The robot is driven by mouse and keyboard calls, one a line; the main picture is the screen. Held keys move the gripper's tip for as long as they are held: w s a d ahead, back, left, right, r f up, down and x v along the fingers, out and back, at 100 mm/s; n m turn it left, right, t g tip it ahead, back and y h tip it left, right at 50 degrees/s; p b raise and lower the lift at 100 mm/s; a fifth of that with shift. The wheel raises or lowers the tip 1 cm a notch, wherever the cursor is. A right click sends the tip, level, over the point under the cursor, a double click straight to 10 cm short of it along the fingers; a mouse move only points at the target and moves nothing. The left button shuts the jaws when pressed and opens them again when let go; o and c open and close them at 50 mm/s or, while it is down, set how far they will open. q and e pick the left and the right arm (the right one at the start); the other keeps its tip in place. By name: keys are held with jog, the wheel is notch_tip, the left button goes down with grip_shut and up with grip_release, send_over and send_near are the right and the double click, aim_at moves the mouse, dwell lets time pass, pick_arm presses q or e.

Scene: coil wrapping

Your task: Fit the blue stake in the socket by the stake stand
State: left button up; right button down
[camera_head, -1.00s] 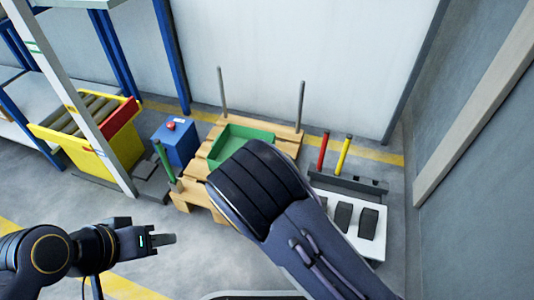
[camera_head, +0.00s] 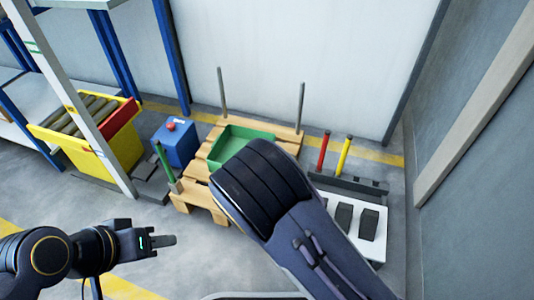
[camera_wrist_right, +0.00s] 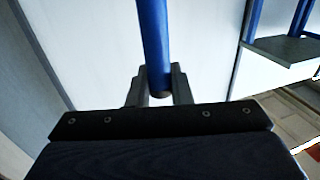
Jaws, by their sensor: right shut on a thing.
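The blue stake (camera_wrist_right: 153,40) shows in the right wrist view, running up out of the top of the picture. My right gripper (camera_wrist_right: 159,84) is shut around its lower end. In the head view my right arm hides this gripper and the stake. The dark stake stand (camera_head: 350,184) is right of the pallet and holds a red stake (camera_head: 323,151) and a yellow stake (camera_head: 344,154). I cannot make out the socket; the pallet's near right part is behind my right arm. My left gripper (camera_head: 170,240) is at the lower left, over bare floor, apart from everything.
The wooden pallet (camera_head: 191,197) carries a green tray (camera_head: 240,132), a green stake (camera_head: 164,160) at its near left corner and two grey stakes (camera_head: 222,90) at the back. A blue box (camera_head: 176,147) stands left. A white panel with dark blocks (camera_head: 378,243) is at right.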

jog(key=shift+f+b, duration=1.3)
jog(key=shift+f, duration=2.7)
jog(key=c, duration=1.2)
grip_release()
jog(key=shift+c, duration=0.2)
jog(key=shift+s, duration=0.1)
jog(key=s+p, duration=0.2)
jog(key=s, duration=0.5)
jog(key=shift+s+a, duration=0.2)
jog(key=shift+s, duration=0.15)
